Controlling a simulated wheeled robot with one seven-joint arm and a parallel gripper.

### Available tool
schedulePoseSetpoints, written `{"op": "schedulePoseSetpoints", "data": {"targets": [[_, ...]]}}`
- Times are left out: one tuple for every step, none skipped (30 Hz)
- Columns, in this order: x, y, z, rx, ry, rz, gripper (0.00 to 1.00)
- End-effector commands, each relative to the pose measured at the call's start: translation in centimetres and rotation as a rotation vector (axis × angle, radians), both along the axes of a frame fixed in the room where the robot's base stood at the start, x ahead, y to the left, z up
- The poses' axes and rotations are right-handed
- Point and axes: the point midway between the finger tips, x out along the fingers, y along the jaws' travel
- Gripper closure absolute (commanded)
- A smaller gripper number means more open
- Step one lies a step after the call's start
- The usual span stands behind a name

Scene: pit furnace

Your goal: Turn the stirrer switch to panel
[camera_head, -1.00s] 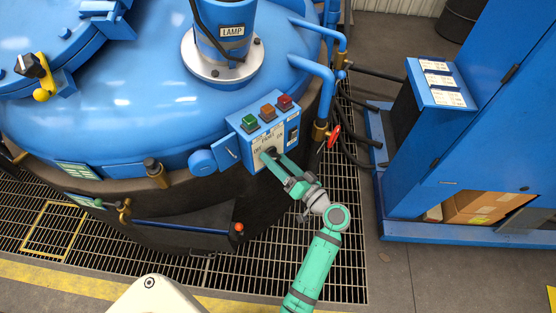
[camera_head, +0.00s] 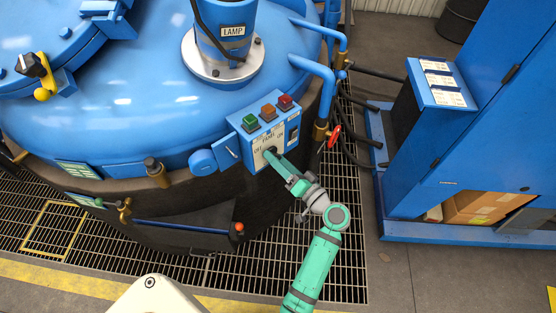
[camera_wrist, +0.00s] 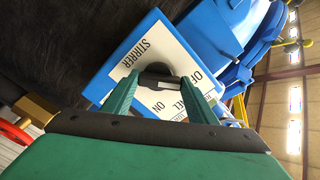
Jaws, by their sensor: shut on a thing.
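The stirrer switch (camera_wrist: 158,79) is a dark rotary knob on a white label plate (camera_wrist: 135,62) marked STIRRER, OFF, PANEL and ON. The plate is on the front of a blue control box (camera_head: 232,144) on the furnace vessel. My gripper (camera_wrist: 160,84) is shut on the knob, with one green finger on each side of it; it also shows in the head view (camera_head: 273,157). The fingers hide part of the PANEL lettering in the wrist view. I cannot tell exactly which mark the knob points to.
Green, orange and red buttons (camera_head: 268,112) top the control box. A red valve handle (camera_head: 334,135) and black hoses are to its right. A blue cabinet (camera_head: 480,130) stands at the right. Open grating floor (camera_head: 335,200) surrounds the vessel.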

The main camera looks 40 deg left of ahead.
Motion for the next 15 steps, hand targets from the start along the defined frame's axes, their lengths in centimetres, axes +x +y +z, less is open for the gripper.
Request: {"op": "schedulePoseSetpoints", "data": {"targets": [[0.13, -0.11, 0.10, 0.008, 0.029, -0.003, 0.70], [0.13, -0.11, 0.11, 0.013, 0.051, -0.002, 0.70], [0.15, -0.12, 0.12, 0.020, 0.083, -0.002, 0.70], [0.16, -0.12, 0.13, 0.025, 0.106, -0.002, 0.70], [0.17, -0.12, 0.14, 0.031, 0.130, -0.003, 0.70], [0.18, -0.11, 0.15, 0.039, 0.164, -0.003, 0.70], [0.19, -0.11, 0.15, 0.044, 0.190, -0.003, 0.70], [0.20, -0.12, 0.16, 0.050, 0.215, -0.003, 0.70], [0.22, -0.12, 0.16, 0.057, 0.248, -0.003, 0.70], [0.23, -0.12, 0.17, 0.063, 0.274, -0.003, 0.70], [0.24, -0.12, 0.18, 0.069, 0.299, -0.003, 0.70], [0.26, -0.13, 0.18, 0.076, 0.331, -0.003, 0.70], [0.27, -0.13, 0.18, 0.081, 0.355, -0.003, 0.70], [0.29, -0.14, 0.18, 0.087, 0.377, -0.004, 0.70], [0.31, -0.14, 0.19, 0.093, 0.407, -0.004, 0.70]]}}
